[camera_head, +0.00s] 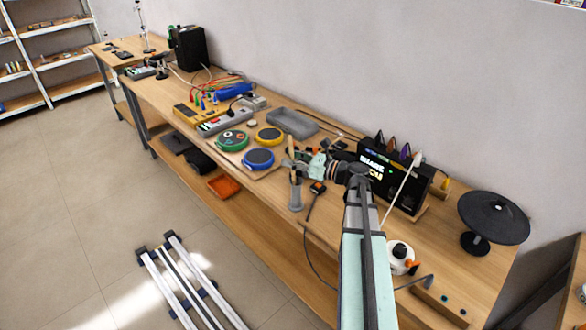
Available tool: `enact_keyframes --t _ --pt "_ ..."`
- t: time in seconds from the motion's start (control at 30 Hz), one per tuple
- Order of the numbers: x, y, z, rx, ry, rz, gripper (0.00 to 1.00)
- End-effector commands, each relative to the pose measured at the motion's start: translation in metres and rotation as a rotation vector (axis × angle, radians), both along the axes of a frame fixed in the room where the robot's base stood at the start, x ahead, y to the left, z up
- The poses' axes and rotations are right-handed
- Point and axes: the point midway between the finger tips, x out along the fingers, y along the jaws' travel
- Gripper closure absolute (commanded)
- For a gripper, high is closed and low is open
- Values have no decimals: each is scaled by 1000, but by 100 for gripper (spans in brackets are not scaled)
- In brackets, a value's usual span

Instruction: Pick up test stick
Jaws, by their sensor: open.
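A grey cup-like holder (296,196) stands near the front edge of the workbench. A thin stick with a pale tan top (291,146) rises above it. It may be the test stick, but it is too small to be sure. My gripper (289,164) is open just above the holder, around or beside the stick; I cannot tell which. My arm comes in from the lower right and its wrist hides part of the bench behind. Three round mesh pads, green (233,140), yellow (270,136) and blue (258,159), lie left of my gripper.
A black box with lit lettering (405,190) stands behind my arm. A black round pad on a stand (493,218) and a white round object (401,257) are at right. A grey case (292,123) lies behind the pads. An orange tray (223,187) is on the lower shelf.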

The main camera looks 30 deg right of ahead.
Motion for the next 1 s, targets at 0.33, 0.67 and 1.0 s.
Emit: enact_keyframes --t 0.33,0.67,1.0 --pt "-1 0 0 0 0 0 100" --pt "-1 0 0 0 -1 0 100" --pt "-1 0 15 -1 -2 0 100"
